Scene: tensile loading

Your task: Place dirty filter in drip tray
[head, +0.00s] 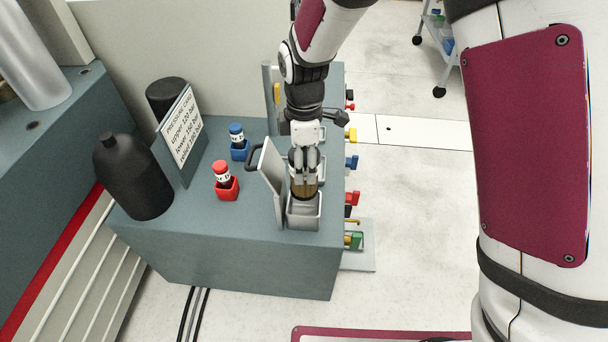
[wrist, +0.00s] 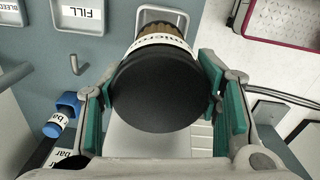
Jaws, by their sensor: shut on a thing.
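My gripper (head: 303,166) is shut on the dirty filter (head: 304,188), a brown pleated cylinder, and points down at the bench's right side. In the wrist view the filter's black round end (wrist: 160,98) and its white label sit between the green finger pads. The drip tray (head: 303,223), a small grey metal open box, is right below the filter in the head view. The filter's lower end overlaps the tray opening; I cannot tell whether it touches the bottom. A grey tray rim (wrist: 163,10) shows beyond the filter in the wrist view.
An upright grey panel with a dark handle (head: 272,181) stands just left of the tray. Red (head: 227,186) and blue (head: 239,148) holders with small bottles, a sign (head: 181,137) and black cylinders (head: 131,178) stand further left. Coloured valves (head: 353,240) line the bench's right side.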

